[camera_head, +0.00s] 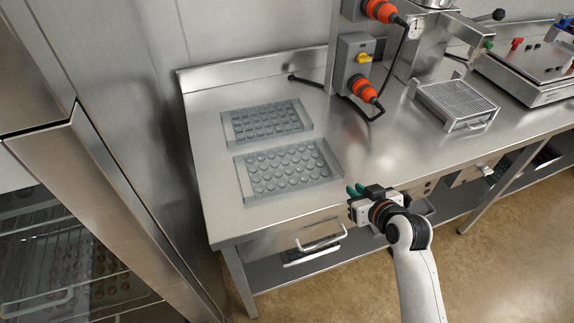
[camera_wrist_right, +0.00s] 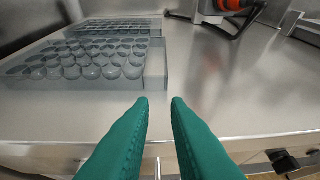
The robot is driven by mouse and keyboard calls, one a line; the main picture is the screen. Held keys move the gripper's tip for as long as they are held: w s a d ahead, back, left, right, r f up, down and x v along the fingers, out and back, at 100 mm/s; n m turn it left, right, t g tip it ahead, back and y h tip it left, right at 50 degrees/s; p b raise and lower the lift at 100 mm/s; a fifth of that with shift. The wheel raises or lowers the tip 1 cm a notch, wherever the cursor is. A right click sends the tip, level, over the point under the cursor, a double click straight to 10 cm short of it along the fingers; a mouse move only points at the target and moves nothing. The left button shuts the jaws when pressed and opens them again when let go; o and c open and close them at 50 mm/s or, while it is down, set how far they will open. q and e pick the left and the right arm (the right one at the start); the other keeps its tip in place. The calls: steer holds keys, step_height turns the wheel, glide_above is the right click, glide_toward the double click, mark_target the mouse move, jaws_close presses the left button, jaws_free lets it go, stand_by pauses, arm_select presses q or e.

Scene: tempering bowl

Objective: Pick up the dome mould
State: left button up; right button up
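The dome mould (camera_head: 288,168), a clear tray with rows of round cavities, lies flat on the steel worktop near its front edge. It also shows at the left in the right wrist view (camera_wrist_right: 85,70). My right gripper (camera_head: 354,190) is at the table's front edge, to the right of the dome mould and apart from it. In the wrist view its two green fingers (camera_wrist_right: 161,101) are apart with nothing between them. My left gripper is not in view.
A second clear mould (camera_head: 267,122), with smaller cavities, lies behind the dome mould. The worktop (camera_head: 360,150) to the right is bare. A grey socket box (camera_head: 356,62) with orange plugs and a cable stands behind. A grated tray (camera_head: 455,101) is farther right.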

mark_target(335, 157)
steer(key=w+r, duration=0.1)
steer(key=w+r+t, duration=0.1)
steer(key=w, duration=0.1)
steer(key=shift+w, duration=0.1)
steer(key=x, duration=0.5)
steer(key=shift+w+p, duration=0.3)
steer(key=shift+p, duration=0.1)
steer(key=x, duration=0.3)
steer(key=p+x, duration=0.1)
steer(key=x, duration=0.1)
steer(key=shift+w+a+r, duration=0.1)
steer(key=shift+a+r, duration=0.1)
steer(key=shift+a, duration=0.1)
steer(key=shift+w+a+f, duration=0.1)
steer(key=shift+w+f, duration=0.2)
steer(key=shift+w, duration=0.2)
steer(key=shift+r, duration=0.1)
jaws_close()
